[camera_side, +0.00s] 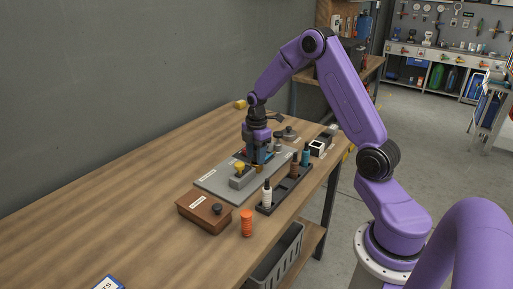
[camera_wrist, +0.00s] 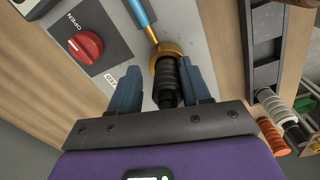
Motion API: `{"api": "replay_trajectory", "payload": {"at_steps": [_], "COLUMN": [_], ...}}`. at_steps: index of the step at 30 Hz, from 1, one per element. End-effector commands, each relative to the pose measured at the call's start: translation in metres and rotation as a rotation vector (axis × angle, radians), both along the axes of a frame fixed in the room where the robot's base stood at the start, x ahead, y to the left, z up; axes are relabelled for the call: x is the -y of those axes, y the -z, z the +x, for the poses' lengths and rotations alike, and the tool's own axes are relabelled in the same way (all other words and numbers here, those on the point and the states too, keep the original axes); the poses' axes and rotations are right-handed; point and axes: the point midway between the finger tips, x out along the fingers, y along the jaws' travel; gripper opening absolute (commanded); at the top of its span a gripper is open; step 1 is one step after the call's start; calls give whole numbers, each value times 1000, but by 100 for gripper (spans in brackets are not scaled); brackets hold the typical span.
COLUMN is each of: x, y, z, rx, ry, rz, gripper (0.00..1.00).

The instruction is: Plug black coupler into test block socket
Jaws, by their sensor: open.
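The black coupler (camera_wrist: 167,78) is ribbed and stands between the fingers of my gripper (camera_wrist: 164,88) in the wrist view. Its far end meets the brass ring of a socket (camera_wrist: 172,47) on the grey test plate (camera_wrist: 186,14); I cannot tell how deep it sits. My gripper is open, with a finger on each side of the coupler. In the side view my gripper (camera_side: 262,158) is low over the grey plate (camera_side: 215,185), and it hides the coupler there. A blue rod with a metal tip (camera_wrist: 140,17) reaches to the ring's edge.
A red knob (camera_wrist: 85,47) on a dark panel is left of the socket. A black tray (camera_side: 283,194) on the right holds white, brown and teal couplers. An orange coupler (camera_side: 246,223) and a brown box (camera_side: 205,211) stand in front. The table's left side is mostly clear.

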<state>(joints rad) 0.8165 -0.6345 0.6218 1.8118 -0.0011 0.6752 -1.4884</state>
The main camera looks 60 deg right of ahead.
Motion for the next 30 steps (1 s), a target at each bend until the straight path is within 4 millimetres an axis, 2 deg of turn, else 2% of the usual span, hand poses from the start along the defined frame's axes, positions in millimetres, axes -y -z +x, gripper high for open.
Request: {"api": "replay_trajectory", "payload": {"at_steps": [1, 5, 15, 21, 26, 28, 30], "x": [-4, -4, -3, -2, -4, -11, -26], "y": [9, -7, -79, -108, -120, -122, -125], "z": [-11, -10, -8, -8, -8, -10, -14], "rx": [-39, -38, -29, -30, -31, -31, -30], "ry": [-1, -1, 0, 0, -1, -1, 1], "rz": [8, 8, 6, 6, 6, 6, 7], "gripper": [54, 54, 54, 54, 54, 54, 54]}}
